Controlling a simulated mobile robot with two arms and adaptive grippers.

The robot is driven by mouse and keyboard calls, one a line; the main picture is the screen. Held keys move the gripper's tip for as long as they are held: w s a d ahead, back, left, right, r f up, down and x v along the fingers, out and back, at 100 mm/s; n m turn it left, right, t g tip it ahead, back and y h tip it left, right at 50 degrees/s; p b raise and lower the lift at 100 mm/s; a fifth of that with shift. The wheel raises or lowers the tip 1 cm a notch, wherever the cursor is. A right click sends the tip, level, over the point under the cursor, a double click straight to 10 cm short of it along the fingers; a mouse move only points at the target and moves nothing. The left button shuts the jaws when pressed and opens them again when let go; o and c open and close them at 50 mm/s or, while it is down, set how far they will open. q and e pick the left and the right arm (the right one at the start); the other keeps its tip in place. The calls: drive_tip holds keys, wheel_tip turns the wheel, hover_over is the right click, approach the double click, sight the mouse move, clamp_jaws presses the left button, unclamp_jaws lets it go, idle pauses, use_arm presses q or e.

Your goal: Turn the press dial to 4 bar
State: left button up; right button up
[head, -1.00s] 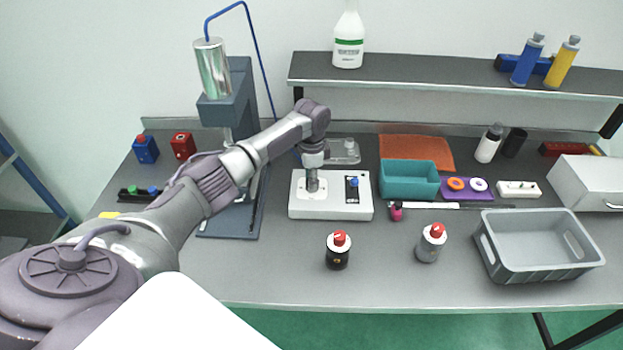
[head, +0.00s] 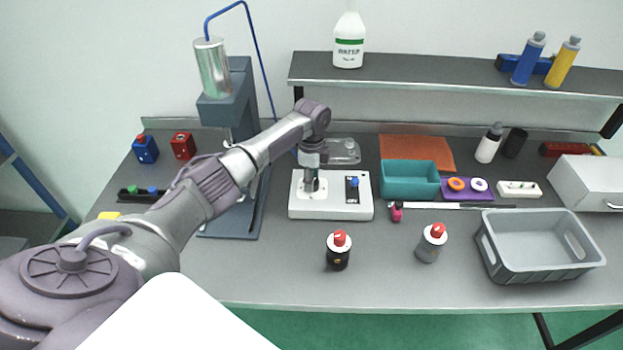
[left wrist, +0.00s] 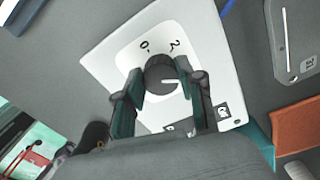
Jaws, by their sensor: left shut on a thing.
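The press dial (left wrist: 158,70) is a black round knob on the white face of a control box (head: 332,212). In the left wrist view it has a white pointer line toward the right of the picture. The printed marks 0 and 2 show above it; other marks are hidden by my fingers. My left gripper (left wrist: 160,85) is shut on the dial, one finger on each side. In the head view my left gripper (head: 312,184) comes down onto the left part of the box and hides the dial. My right gripper is not in view.
A blue switch (head: 354,182) sits on the box's right part. The press (head: 228,105) stands behind my left arm. A teal bin (head: 408,192) is right of the box. A black red-capped bottle (head: 338,258) stands in front.

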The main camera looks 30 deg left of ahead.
use_arm(q)
drive_tip(key=o, duration=1.1)
drive_tip(key=shift+o, duration=0.2)
drive_tip(key=shift+r, duration=0.1)
wheel_tip(320, 180, up, 12)
